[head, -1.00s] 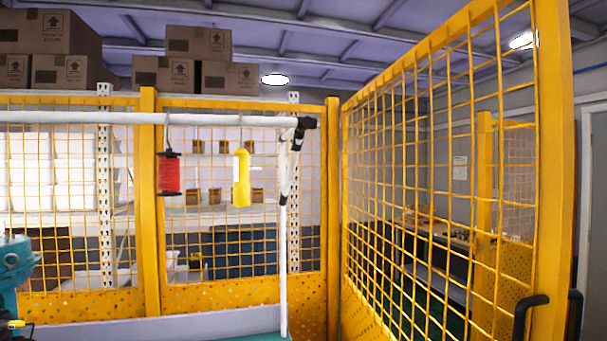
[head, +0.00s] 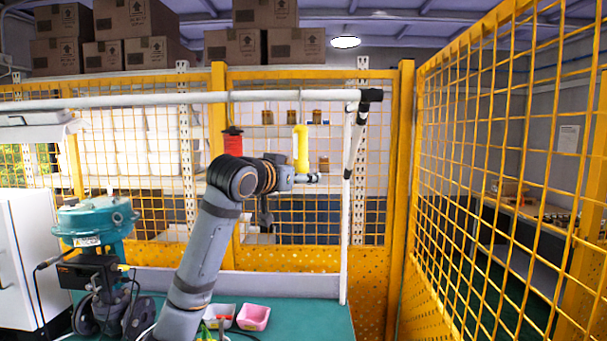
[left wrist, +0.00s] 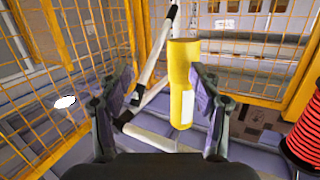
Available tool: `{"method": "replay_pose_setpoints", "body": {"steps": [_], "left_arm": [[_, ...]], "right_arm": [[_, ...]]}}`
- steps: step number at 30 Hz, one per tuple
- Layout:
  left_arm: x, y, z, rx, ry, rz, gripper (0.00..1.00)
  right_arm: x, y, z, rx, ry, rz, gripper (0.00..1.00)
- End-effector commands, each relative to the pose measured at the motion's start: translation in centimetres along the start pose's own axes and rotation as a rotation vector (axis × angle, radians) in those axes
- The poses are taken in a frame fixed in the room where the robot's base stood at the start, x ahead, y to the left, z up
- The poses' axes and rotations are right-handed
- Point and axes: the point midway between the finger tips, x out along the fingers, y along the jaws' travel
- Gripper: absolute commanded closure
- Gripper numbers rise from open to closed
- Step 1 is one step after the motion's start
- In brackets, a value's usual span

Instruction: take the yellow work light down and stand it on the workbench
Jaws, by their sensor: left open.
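The yellow work light (head: 301,146) hangs upright below the white overhead rail (head: 200,99), near its right end. My left gripper (head: 310,179) is at the lower part of the light, and my arm hides some of it. In the left wrist view, the light (left wrist: 182,85) stands between the spread fingers of my open gripper (left wrist: 160,100), closer to the right finger. I cannot tell whether that finger touches it. The workbench (head: 305,322) has a green top below. My right gripper is not in view.
A red spool (head: 232,141) hangs left of the light; it also shows in the left wrist view (left wrist: 305,140). A white post (head: 345,220) stands on the right. Bare bench lies right of the bin.

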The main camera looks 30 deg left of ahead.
Motion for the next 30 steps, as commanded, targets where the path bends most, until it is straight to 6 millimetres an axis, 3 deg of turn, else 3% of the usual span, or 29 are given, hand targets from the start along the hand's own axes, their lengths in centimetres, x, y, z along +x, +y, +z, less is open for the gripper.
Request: {"method": "replay_pose_setpoints", "body": {"steps": [1,3,6,11,18,25,30], "left_arm": [[-1.7,-1.2,-3.2,-0.014,0.051,-0.008,0.36],[-3.5,-2.2,-6.2,-0.033,0.100,-0.011,0.36],[-4.9,-3.0,-8.2,-0.048,0.136,-0.012,0.36],[-4.8,-3.1,-8.7,-0.052,0.140,-0.010,0.36],[-0.9,-3.1,-9.5,-0.053,0.138,-0.008,0.36],[0.3,-3.1,-9.2,-0.050,0.140,-0.011,0.36],[2.6,-3.1,-10.1,-0.052,0.136,-0.010,0.36]], "right_arm": [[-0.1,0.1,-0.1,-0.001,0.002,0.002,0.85],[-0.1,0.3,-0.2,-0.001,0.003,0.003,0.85],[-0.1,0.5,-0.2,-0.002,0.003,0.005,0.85],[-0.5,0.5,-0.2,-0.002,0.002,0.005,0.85],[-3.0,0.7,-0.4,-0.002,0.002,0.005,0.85],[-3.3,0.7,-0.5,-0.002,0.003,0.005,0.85],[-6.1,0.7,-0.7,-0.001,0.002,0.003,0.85]]}}
